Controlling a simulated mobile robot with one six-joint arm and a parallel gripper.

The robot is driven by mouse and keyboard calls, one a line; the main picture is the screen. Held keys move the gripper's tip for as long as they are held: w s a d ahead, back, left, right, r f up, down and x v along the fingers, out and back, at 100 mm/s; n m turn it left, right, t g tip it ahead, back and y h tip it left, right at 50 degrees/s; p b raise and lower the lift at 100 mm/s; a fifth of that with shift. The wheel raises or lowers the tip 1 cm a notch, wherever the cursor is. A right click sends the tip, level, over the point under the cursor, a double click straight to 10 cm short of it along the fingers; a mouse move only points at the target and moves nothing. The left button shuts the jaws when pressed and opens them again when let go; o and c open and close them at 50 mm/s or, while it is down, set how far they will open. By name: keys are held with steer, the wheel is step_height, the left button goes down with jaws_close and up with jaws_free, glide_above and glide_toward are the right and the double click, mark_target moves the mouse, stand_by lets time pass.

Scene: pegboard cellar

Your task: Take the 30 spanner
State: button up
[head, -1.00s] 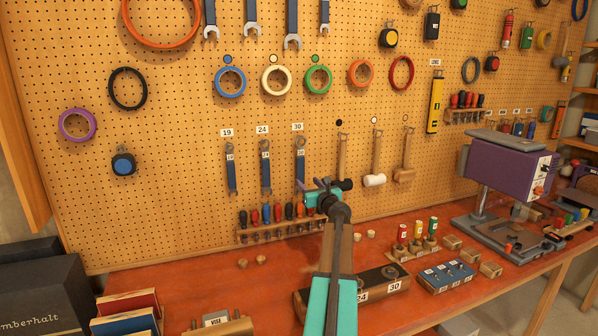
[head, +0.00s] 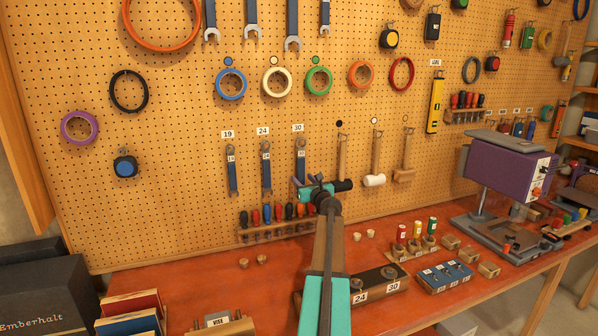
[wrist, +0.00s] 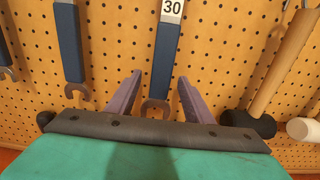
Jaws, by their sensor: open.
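The 30 spanner (head: 300,153) hangs on the pegboard below the label 30, with a blue handle and its open jaw downward. In the wrist view the 30 spanner (wrist: 164,62) hangs with its lower end between my fingers. My gripper (wrist: 156,95) is open, one finger on each side of the spanner, and neither finger visibly touches it. In the head view my gripper (head: 306,187) is at the spanner's lower end and hides it. The 24 spanner (head: 266,165) and the 19 spanner (head: 231,168) hang to the left.
A black-headed mallet (wrist: 250,122) hangs close to the right of my gripper. A rack of screwdrivers (head: 278,225) is on the board below. A wooden block labelled 24 and 30 (head: 375,285) stands on the red bench (head: 200,285).

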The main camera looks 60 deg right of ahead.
stand_by(0.4)
jaws_close()
steer(key=shift+r, duration=0.15)
steer(key=shift+r+b, duration=0.3)
steer(key=shift+r, duration=0.1)
steer(key=shift+s+a+r, duration=0.1)
steer(key=shift+s+r, duration=0.05)
steer(key=shift+r, duration=0.05)
steer(key=b+v, duration=0.5)
steer(key=v, duration=1.2)
steer(key=shift+s+a, duration=0.25)
